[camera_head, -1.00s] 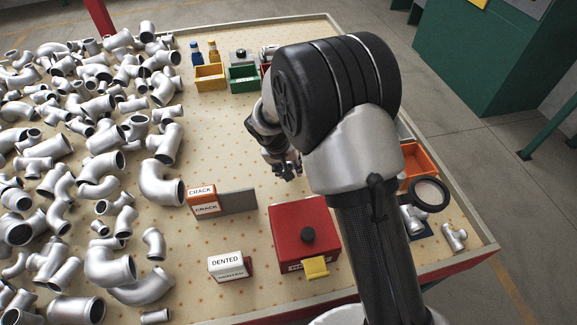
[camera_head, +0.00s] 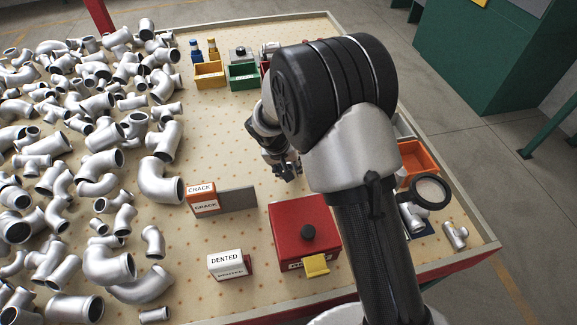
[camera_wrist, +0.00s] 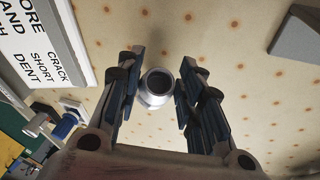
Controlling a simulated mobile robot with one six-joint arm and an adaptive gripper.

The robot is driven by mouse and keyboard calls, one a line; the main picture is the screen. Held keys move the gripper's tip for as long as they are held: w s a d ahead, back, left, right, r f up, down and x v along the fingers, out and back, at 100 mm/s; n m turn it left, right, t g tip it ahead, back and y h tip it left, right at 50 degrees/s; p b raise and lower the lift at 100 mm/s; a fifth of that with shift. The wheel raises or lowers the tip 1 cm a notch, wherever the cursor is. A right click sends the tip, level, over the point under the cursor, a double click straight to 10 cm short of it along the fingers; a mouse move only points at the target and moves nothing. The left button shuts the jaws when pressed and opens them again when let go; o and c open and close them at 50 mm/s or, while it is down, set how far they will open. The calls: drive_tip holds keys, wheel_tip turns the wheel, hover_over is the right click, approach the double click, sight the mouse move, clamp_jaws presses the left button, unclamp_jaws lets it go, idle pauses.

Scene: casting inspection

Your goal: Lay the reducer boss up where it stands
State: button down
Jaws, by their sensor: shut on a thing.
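The reducer boss (camera_wrist: 157,86) is a small silver fitting with a dark round opening turned toward the wrist camera. It sits between the fingers of my gripper (camera_wrist: 160,70), which is shut on it, over the pale dotted table top (camera_wrist: 235,50). I cannot tell whether its far end touches the table. In the head view my gripper (camera_head: 285,170) is low over the middle of the table, partly behind my arm, and the boss cannot be made out there.
Many silver pipe fittings (camera_head: 95,150) crowd the left. Nearer are the CRACK block (camera_head: 202,199), grey plate (camera_head: 239,200), DENTED block (camera_head: 226,264) and red box (camera_head: 302,230). Yellow (camera_head: 209,75) and green bins (camera_head: 243,77) stand behind. The table strip left of my gripper is clear.

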drive_tip(key=shift+f, duration=0.1)
drive_tip(key=c, duration=1)
unclamp_jaws()
drive_tip(key=v, duration=1.2)
drive_tip(key=shift+d, duration=0.1)
drive_tip(key=s+d+r, duration=0.5)
drive_tip(key=d+r, duration=0.3)
drive_tip(key=r, duration=0.1)
drive_tip(key=s+d+r, duration=0.2)
drive_tip(key=s+d, duration=0.1)
drive_tip(key=s, duration=0.4)
drive_tip(key=s+d+r+t+y, duration=0.1)
drive_tip(key=s+d, duration=0.3)
drive_tip(key=s, duration=0.4)
drive_tip(key=s+d+r+m+y, duration=0.1)
drive_tip(key=s+d+r, duration=0.2)
drive_tip(key=s, duration=0.4)
drive_tip(key=shift+s+d+t, duration=0.15)
drive_tip(key=shift+d+t, duration=0.15)
drive_tip(key=shift+d, duration=0.15)
